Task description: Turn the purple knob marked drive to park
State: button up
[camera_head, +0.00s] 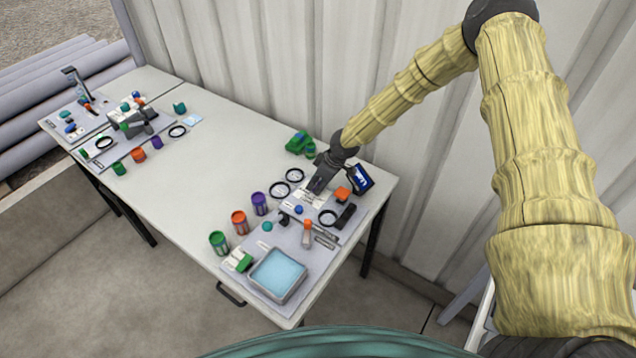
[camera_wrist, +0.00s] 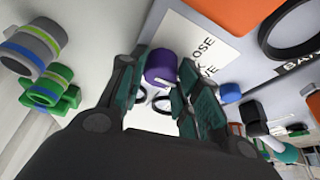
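The purple knob (camera_wrist: 160,67) shows in the wrist view, on a white label plate (camera_wrist: 193,45) with black lettering, partly cut off, ending in "OSE", "K" and "VE". My gripper (camera_wrist: 164,80) is open, with one finger on each side of the knob near the fingertips. I cannot tell whether either finger touches it. A small pale mark shows on the knob's lower edge; its setting is not readable. In the head view my gripper (camera_head: 318,184) is over the back of the near panel, and the purple knob cannot be made out there.
A purple can (camera_head: 260,204), orange can (camera_head: 239,222), green can (camera_head: 218,242) and blue-filled tray (camera_head: 300,287) stand nearer. The table's middle is clear.

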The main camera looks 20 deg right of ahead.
jog(key=shift+c, duration=0.6)
jog(key=shift+f+b, duration=0.15)
jog(key=shift+b, duration=0.2)
jog(key=shift+m+t+b, duration=0.3)
jog(key=shift+m+b, duration=0.05)
jog(key=shift+m, duration=0.25)
jog(key=o, duration=1)
jog(key=v, duration=1.2)
jog(key=shift+w, duration=0.1)
